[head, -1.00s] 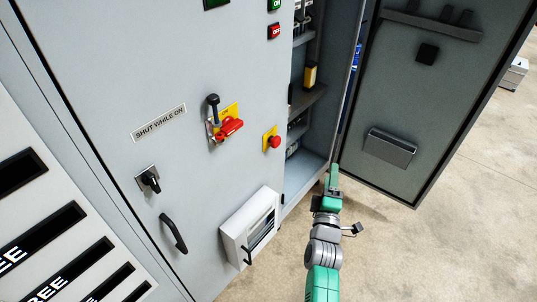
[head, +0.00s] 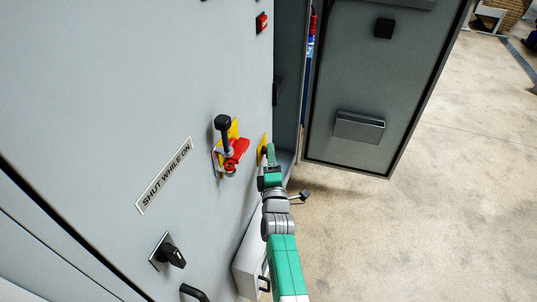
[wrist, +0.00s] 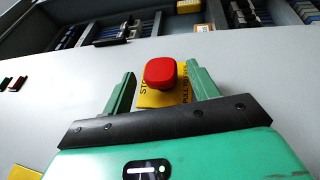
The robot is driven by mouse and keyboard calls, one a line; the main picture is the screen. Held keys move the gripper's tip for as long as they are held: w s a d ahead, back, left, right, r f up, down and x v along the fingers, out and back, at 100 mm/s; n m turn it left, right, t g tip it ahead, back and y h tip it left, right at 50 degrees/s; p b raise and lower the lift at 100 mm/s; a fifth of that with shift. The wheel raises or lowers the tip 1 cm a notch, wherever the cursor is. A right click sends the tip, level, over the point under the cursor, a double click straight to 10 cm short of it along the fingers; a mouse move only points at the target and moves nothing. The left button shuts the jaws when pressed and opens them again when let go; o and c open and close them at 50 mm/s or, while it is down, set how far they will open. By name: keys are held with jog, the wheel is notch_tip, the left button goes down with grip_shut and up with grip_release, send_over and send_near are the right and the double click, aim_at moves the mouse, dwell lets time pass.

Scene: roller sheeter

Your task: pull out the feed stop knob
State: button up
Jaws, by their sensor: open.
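The feed stop knob (wrist: 160,72) is a red mushroom button on a yellow plate (wrist: 180,95) with partly covered black lettering. In the wrist view it sits between the two green fingers of my gripper (wrist: 161,84), which is open, with a gap on each side. In the head view my gripper (head: 269,153) is at the yellow plate (head: 262,147) on the grey cabinet front, and it hides the red knob. I cannot tell from these views how far the fingertips are from the plate.
A red switch handle with a black-knobbed lever (head: 230,150) juts out left of my gripper. A black rotary knob (head: 169,254) and a white box (head: 250,262) are lower on the cabinet.

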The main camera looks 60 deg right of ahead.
jog(key=shift+b+x, duration=0.4)
jog(key=shift+x, duration=1.05)
jog(key=shift+s, duration=0.1)
jog(key=shift+c, duration=0.2)
grip_shut()
jog(key=shift+s+d, duration=0.15)
jog(key=shift+s, duration=0.3)
jog(key=shift+c, duration=1.8)
grip_release()
jog(key=o, duration=0.4)
jog(key=shift+s, duration=0.15)
